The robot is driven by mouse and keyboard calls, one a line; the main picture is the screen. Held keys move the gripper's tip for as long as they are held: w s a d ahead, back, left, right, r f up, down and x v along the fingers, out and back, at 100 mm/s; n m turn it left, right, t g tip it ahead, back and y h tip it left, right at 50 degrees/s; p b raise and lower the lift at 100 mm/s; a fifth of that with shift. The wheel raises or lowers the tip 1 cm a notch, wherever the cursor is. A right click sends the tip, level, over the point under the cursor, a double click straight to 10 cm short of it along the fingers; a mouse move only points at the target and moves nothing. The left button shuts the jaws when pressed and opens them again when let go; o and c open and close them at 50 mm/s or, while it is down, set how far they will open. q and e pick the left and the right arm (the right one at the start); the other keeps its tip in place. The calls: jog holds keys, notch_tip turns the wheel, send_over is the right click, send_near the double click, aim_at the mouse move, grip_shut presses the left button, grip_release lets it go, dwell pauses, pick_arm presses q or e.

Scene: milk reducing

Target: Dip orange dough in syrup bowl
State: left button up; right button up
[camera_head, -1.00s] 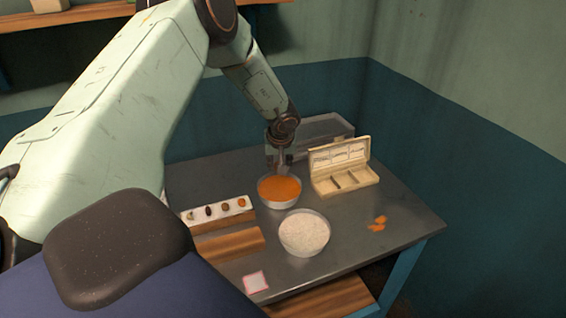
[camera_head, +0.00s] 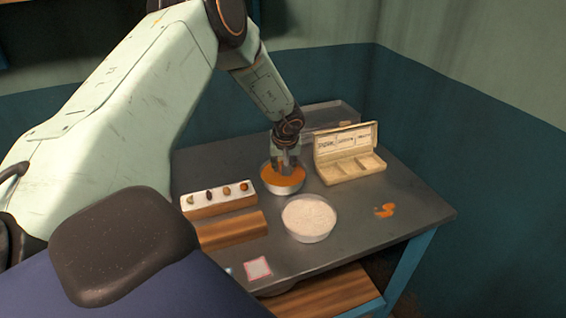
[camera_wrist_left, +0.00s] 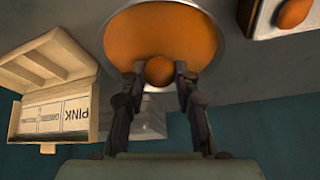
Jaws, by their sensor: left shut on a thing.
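The syrup bowl (camera_head: 270,187) is white-rimmed and filled with orange liquid; it stands in the middle of the table and also shows in the left wrist view (camera_wrist_left: 205,30). My left gripper (camera_head: 287,165) points down over this bowl, its fingers in front of the orange surface. In the wrist view, the gripper (camera_wrist_left: 158,72) is shut on a small round orange dough ball (camera_wrist_left: 158,71), seen against the near rim of the bowl. I cannot tell whether the ball touches the syrup. My right gripper is not in view.
A bowl of pale grains (camera_head: 309,217) stands in front. An open compartment box (camera_head: 348,165) is to the right, a clear container (camera_head: 330,116) behind.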

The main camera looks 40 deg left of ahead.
aim_at(283, 185)
pick_arm(q)
jog(key=shift+f+b, duration=0.35)
jog(key=shift+f, duration=0.4)
jog(key=shift+s+a+f+b, duration=0.15)
jog(key=shift+f+b, duration=0.4)
jog(key=shift+f, duration=0.3)
jog(key=shift+w+f, duration=0.2)
jog(key=shift+f, duration=0.2)
jog(key=shift+s, duration=0.1)
jog(key=shift+f, duration=0.1)
jog(key=shift+f, duration=0.2)
jog(key=shift+r, duration=0.1)
dwell(1.3)
jog(key=shift+r+p, duration=3.2)
jog(key=shift+r, duration=0.55)
